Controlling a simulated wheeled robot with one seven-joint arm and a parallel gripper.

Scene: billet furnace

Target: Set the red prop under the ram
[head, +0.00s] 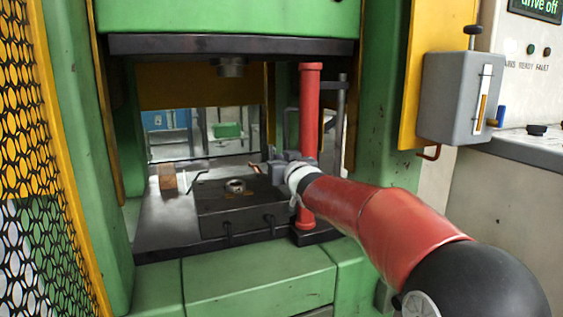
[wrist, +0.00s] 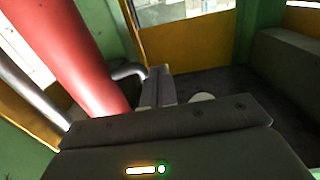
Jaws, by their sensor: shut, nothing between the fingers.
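The red prop (head: 310,110) stands upright at the right side of the press, its flanged foot on a dark base. Its top flange is close beneath the right part of the ram's dark plate (head: 200,45); I cannot tell whether they touch. My gripper (head: 273,168) is shut and empty over the bed, by the prop at mid-height. My arm crosses in front of the prop's lower part and hides some of it. In the wrist view the prop (wrist: 75,55) leans across the left, beside my shut fingers (wrist: 158,87), with none of it between them.
The press bed (head: 160,225) holds a die block (head: 240,218) with a ring (head: 235,185), and a brown block (head: 167,179) at left. A grey post (head: 341,110) stands right of the prop. Green columns and a yellow mesh guard (head: 30,150) flank the opening.

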